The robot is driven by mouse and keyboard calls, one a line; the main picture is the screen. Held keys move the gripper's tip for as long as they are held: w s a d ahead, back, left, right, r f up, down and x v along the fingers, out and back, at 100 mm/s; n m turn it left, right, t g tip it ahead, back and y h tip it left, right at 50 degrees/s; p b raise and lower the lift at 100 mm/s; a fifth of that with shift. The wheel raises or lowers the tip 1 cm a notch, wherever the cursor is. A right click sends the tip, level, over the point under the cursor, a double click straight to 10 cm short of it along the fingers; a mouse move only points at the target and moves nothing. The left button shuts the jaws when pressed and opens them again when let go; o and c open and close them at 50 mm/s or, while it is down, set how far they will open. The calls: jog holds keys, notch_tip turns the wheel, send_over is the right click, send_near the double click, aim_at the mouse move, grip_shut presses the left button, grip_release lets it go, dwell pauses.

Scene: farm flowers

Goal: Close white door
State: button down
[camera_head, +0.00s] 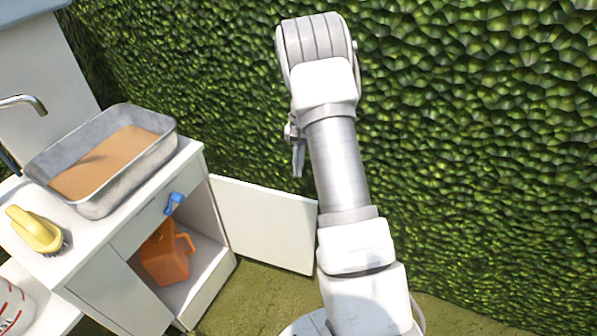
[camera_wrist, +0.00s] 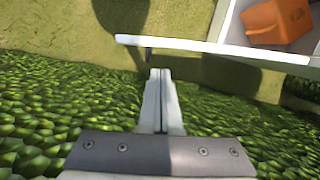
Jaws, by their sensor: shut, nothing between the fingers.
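The white door (camera_head: 265,222) stands swung wide open at the right side of the white cabinet (camera_head: 118,232), in front of the hedge. In the wrist view the door (camera_wrist: 215,48) shows as a thin white edge crossing the upper part. My gripper (camera_head: 298,160) hangs from the arm above the door's level in the head view. In the wrist view my gripper (camera_wrist: 160,72) is shut and empty, its tips just below the door's edge in the picture. I cannot tell whether they touch it.
An orange watering can (camera_head: 166,254) stands inside the open cabinet. A green hedge (camera_head: 470,150) rises close behind my arm.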

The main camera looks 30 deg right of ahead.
jog(key=b+x, duration=0.2)
jog(key=x, duration=0.5)
jog(key=shift+f, duration=0.35)
jog(key=shift+s+a, duration=0.2)
